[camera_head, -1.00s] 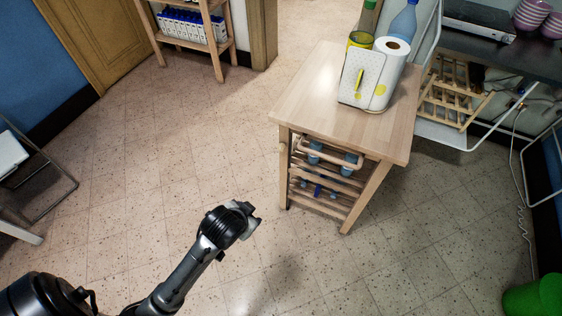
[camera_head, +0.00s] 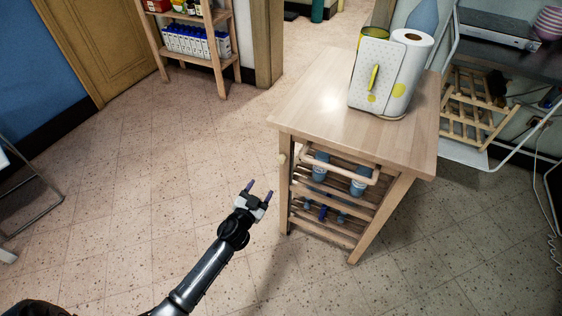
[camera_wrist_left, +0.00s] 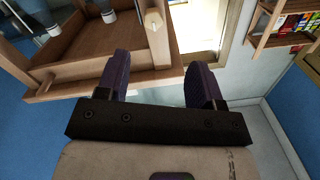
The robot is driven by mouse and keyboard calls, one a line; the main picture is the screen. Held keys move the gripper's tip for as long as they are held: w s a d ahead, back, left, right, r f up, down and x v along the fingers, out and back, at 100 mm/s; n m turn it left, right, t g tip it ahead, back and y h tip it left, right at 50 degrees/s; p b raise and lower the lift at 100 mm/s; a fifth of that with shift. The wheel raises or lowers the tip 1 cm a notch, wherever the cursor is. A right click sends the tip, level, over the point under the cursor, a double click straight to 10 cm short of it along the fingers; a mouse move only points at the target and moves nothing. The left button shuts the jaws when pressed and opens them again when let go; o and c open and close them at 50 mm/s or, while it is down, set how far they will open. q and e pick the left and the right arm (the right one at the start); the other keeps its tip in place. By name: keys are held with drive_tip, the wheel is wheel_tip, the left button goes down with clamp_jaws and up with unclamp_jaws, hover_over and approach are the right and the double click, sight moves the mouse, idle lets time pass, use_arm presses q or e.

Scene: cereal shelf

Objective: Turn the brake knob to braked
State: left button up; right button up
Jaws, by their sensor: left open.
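A wooden kitchen cart (camera_head: 345,110) stands right of the middle in the head view. My left gripper (camera_head: 259,190) is open and empty, left of the cart's front leg and apart from the knob. It also shows in the left wrist view (camera_wrist_left: 158,64). My right gripper is out of view.
A paper towel roll (camera_head: 410,60) and a white dotted holder (camera_head: 372,85) stand on the cart top. Blue cups (camera_head: 320,168) sit on its shelves. A wooden shelf (camera_head: 198,58) stands at the back left.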

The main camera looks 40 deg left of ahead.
sight(280, 162)
use_arm(q)
drive_tip(key=shift+n+h, duration=0.3)
drive_tip(key=shift+n, duration=0.1)
drive_tip(key=b+x, duration=0.1)
drive_tip(key=x, duration=0.3)
drive_tip(key=b+x, duration=0.1)
drive_tip(key=x, duration=0.4)
drive_tip(key=r+b+x, duration=0.1)
drive_tip(key=x, duration=0.4)
drive_tip(key=shift+w+d+b, duration=0.1)
drive_tip(key=shift+d+b, duration=0.25)
drive_tip(key=shift+b, duration=0.05)
drive_tip(key=shift+c, duration=0.2)
drive_tip(key=c, duration=0.9)
